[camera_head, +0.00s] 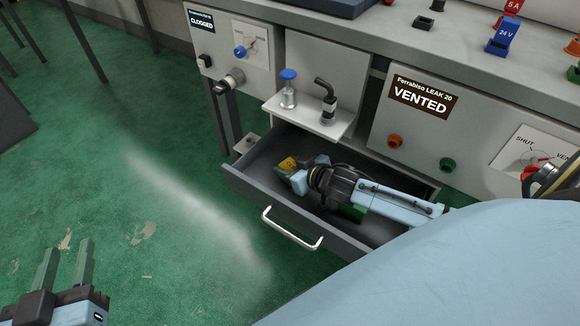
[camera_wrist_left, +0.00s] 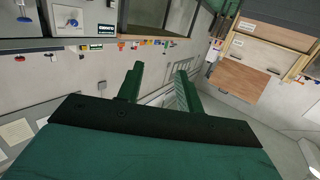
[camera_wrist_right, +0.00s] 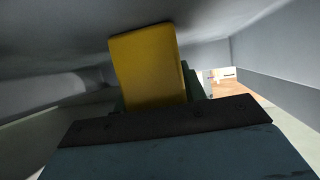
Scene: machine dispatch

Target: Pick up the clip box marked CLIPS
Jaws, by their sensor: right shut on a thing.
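A yellow box (camera_wrist_right: 148,65) fills the middle of the right wrist view, and no CLIPS marking is readable on it. In the head view a small yellow patch with dark marks (camera_head: 287,163) shows at the tip of my right gripper (camera_head: 291,172). My right gripper is shut on this yellow box, low inside the open grey drawer (camera_head: 264,207). The fingers are mostly hidden behind the box in the right wrist view. My left gripper (camera_head: 66,264) is open and empty over the green floor, and its two apart fingers also show in the left wrist view (camera_wrist_left: 158,84).
A small shelf with a blue-capped bottle (camera_head: 288,90) and a black-handled fitting (camera_head: 328,103) overhangs the drawer's back left. A green object (camera_head: 352,212) lies under my right arm. A VENTED panel (camera_head: 424,97) stands behind.

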